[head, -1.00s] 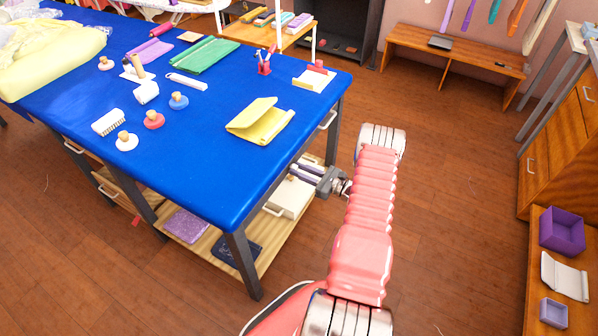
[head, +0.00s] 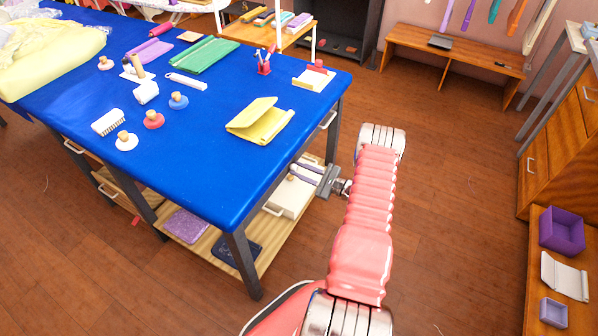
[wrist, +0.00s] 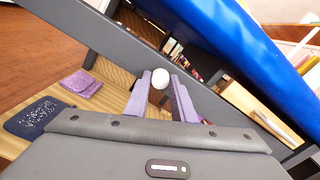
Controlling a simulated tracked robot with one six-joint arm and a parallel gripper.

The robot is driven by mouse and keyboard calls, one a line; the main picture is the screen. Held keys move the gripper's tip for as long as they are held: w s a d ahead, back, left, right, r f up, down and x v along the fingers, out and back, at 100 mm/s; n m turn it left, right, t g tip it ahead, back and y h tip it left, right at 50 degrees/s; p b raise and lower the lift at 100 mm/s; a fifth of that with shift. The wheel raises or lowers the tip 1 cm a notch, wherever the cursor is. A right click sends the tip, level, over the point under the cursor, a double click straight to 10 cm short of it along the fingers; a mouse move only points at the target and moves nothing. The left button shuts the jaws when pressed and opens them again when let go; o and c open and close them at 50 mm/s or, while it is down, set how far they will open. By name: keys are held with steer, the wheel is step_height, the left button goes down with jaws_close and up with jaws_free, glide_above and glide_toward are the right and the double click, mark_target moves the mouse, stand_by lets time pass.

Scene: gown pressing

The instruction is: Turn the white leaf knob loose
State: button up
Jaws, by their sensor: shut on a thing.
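The white leaf knob (wrist: 160,78) shows in the wrist view as a smooth white oval in front of the table's dark grey rail. My gripper (wrist: 161,82) has its two lilac fingers on either side of the knob, shut on it. In the head view my gripper (head: 300,171) reaches in under the near right edge of the blue-topped table (head: 205,160), and the knob cannot be made out there. How far the knob is turned cannot be told.
The table's grey leg (head: 243,262) and lower wooden shelf (head: 275,240) are close to my gripper. A purple folded cloth (wrist: 81,84) and a dark blue patterned item (wrist: 36,115) lie on the shelf. Open wooden floor (head: 450,220) lies to the right.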

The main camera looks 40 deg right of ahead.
steer(key=n, duration=0.8)
steer(key=shift+a+f+n, duration=0.1)
steer(key=shift+a+n, duration=0.05)
steer(key=shift+n, duration=0.25)
jaws_close()
steer(key=o, duration=0.7)
jaws_free()
steer(key=o, duration=0.4)
steer(key=shift+c, duration=0.2)
steer(key=shift+s, duration=0.1)
steer(key=v, duration=1.3)
steer(key=shift+s+d, duration=0.25)
steer(key=shift+d, duration=0.05)
